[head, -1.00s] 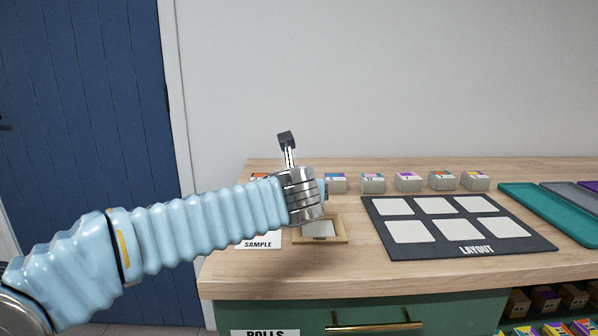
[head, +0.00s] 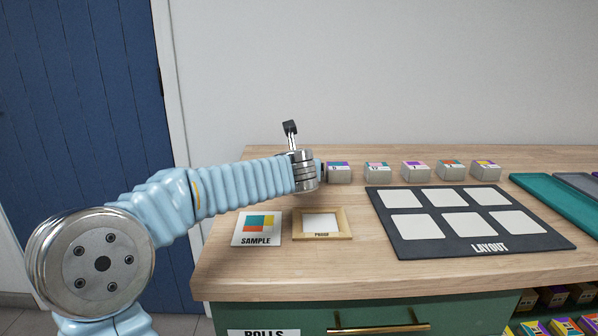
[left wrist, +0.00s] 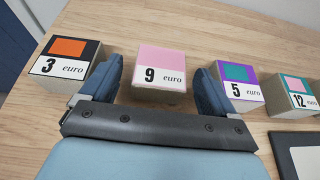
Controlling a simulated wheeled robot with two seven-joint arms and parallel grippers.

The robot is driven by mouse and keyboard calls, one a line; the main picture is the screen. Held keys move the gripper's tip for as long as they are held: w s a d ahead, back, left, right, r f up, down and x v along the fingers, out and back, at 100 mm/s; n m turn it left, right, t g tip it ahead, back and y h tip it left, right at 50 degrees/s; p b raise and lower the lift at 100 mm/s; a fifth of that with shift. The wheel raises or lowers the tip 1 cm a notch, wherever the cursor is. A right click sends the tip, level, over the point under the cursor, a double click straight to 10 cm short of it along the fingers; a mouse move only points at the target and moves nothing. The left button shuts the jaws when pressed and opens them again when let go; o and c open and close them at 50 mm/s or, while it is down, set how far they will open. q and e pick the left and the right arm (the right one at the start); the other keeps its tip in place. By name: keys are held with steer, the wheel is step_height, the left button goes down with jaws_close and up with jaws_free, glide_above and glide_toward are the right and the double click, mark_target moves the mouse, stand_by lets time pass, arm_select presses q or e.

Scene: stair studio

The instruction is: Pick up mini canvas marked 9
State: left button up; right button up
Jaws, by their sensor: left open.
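The mini canvas marked 9 (left wrist: 163,62) has a pink face and a white "9 euro" strip, on a light block, in the upper middle of the left wrist view. My left gripper (left wrist: 157,70) is open, one blue finger on each side of it, with nothing gripped. The right finger stands between it and the canvas marked 5. In the head view my left gripper (head: 319,170) is at the left end of the row, mostly hidden by its own wrist; the canvas marked 9 is hidden there. My right gripper is not in view.
A SAMPLE card (head: 257,229), a PROOF frame (head: 346,224) and a LAYOUT board (head: 400,243) lie nearer the front. A teal tray (head: 560,203) is at right.

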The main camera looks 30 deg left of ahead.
arm_select(q)
steer(key=shift+x, duration=1.25)
steer(key=c, duration=1)
steer(key=shift+c, duration=0.2)
